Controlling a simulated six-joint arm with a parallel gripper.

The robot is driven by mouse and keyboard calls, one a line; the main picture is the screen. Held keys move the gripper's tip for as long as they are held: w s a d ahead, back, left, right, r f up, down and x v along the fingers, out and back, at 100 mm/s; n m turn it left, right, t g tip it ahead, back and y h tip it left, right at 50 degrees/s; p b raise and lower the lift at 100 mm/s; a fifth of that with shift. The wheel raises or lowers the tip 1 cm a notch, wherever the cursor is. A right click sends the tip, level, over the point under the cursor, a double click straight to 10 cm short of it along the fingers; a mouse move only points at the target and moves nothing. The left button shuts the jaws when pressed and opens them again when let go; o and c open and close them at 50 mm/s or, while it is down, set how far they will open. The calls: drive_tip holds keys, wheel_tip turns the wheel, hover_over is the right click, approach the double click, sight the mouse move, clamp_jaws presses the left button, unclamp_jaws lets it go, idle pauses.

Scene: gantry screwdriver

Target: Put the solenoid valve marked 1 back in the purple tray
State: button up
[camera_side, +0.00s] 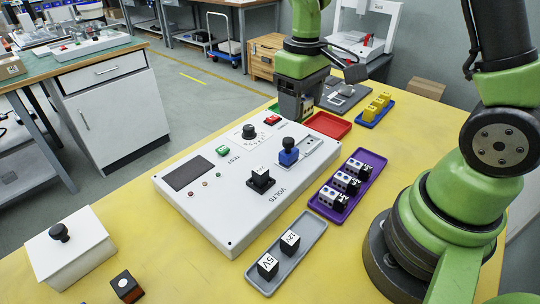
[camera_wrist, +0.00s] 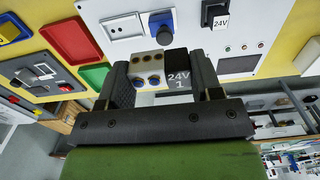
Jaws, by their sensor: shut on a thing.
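My gripper (camera_side: 299,108) is over the far side of the table, near the red tray. In the wrist view my gripper (camera_wrist: 158,72) is shut on a solenoid valve (camera_wrist: 179,75) with a white body, blue ports and a black block labelled "24V 1". In the side view that valve is not clearly visible. The purple tray (camera_side: 374,158) lies to the right of the white panel, nearer the camera than my gripper. Three white and black valves (camera_side: 346,183) stand in a row in it, with bare tray at its far end.
The white test panel (camera_side: 215,205) has knobs, a black block and a blue-based connector standing up. A red tray (camera_side: 330,124), a blue tray with yellow parts (camera_side: 376,107), a grey tray with cubes (camera_side: 310,234) and a white box (camera_side: 70,252) are around it.

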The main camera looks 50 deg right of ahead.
drive_tip(key=a, duration=0.3)
drive_tip(key=n, duration=1.8)
hover_over(367, 162)
wheel_tip(367, 162, down, 10)
drive_tip(key=shift+r, duration=0.15)
drive_tip(key=shift+f, duration=2.45)
drive_tip(key=shift+f, duration=0.15)
drive_tip(key=shift+f, duration=0.45)
drive_tip(key=o, duration=1)
drive_tip(key=shift+o, duration=0.2)
